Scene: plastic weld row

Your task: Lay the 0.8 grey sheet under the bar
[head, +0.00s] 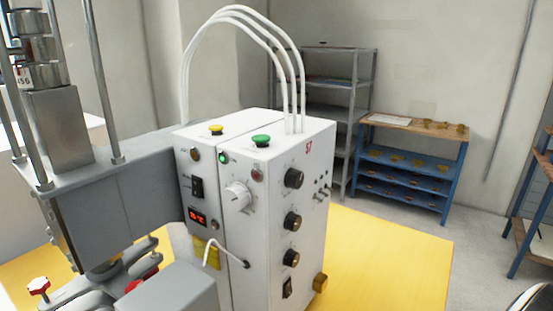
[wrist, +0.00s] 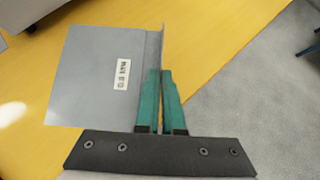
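The grey sheet (wrist: 90,70) is in the wrist view, with a small white label whose print I cannot read. A narrow upright lip (wrist: 155,48) runs along its right edge. My gripper (wrist: 160,74) has two green fingers closed on this lip near its lower end. The sheet is over the yellow table; I cannot tell whether it touches it. In the head view the grey press (head: 120,205) stands at the left, with metal rods. I cannot clearly make out the bar on it. Neither the sheet nor my gripper shows in the head view.
A white control box (head: 275,215) with knobs, buttons and white cables stands beside the press. The yellow table (head: 385,265) is clear to its right. A blue workbench (head: 407,180) and a grey shelf (head: 335,115) stand against the back wall.

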